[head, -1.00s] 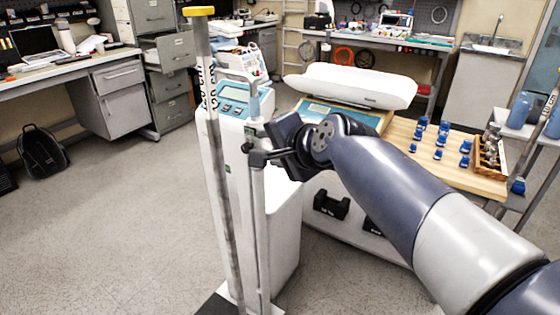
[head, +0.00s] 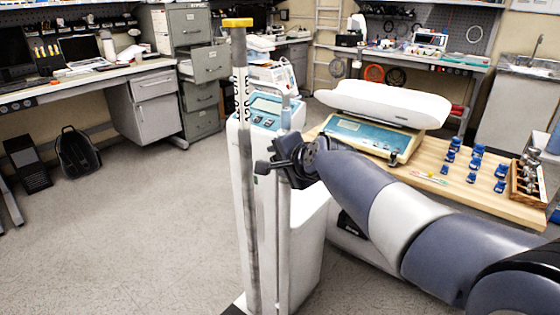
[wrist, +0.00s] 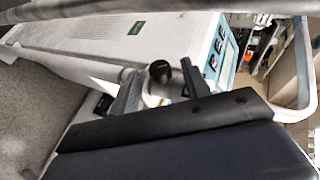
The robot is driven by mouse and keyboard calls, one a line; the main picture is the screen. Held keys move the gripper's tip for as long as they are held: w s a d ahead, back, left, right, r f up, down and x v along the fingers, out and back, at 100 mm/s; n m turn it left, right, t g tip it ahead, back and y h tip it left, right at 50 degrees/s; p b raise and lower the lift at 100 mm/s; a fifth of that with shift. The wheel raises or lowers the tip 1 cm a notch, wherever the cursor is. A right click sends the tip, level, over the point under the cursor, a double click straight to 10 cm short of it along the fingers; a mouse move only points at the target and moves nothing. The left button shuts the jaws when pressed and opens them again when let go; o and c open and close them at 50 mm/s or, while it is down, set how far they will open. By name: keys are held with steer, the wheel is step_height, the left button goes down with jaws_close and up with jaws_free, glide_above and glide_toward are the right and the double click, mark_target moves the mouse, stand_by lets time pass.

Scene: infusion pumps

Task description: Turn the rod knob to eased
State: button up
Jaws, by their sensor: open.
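The tall grey measuring rod (head: 245,190) with a yellow cap stands upright beside a thinner post in front of a white column-shaped unit (head: 314,225). A small black round knob (head: 262,167) shows by the post at mid-height. In the wrist view the black knob (wrist: 160,71) appears between the two fingers of my gripper (wrist: 160,68). The fingers are apart, with a gap on each side of the knob. My gripper (head: 284,157) is right of the rod in the head view, its tips partly hidden. I cannot read the knob's setting.
A white infant scale (head: 385,104) and a wooden table top (head: 425,186) with several blue-capped items stand to the right, behind my arm. A desk and filing cabinets (head: 198,65) are at the back left.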

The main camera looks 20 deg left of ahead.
steer(key=shift+c, duration=0.5)
jaws_close()
steer(key=r+p, duration=0.1)
steer(key=p, duration=0.4)
steer(key=shift+a, duration=0.1)
steer(key=g+h+p, duration=0.1)
steer(key=p, duration=0.7)
steer(key=shift+r+n+h, duration=0.15)
steer(key=shift+n+h, duration=0.15)
steer(key=shift+n, duration=0.1)
steer(key=h+p, duration=0.1)
steer(key=p, duration=0.6)
steer(key=shift+w+a+g, duration=0.1)
steer(key=shift+a+g, duration=0.05)
steer(key=shift+g, duration=0.25)
steer(key=shift+a+f+n+g+h+p, duration=0.2)
steer(key=shift+n+g+h+p, duration=0.15)
steer(key=shift+h+p, duration=1.05)
steer(key=shift+y, duration=0.3)
steer(key=shift+o, duration=0.5)
jaws_free()
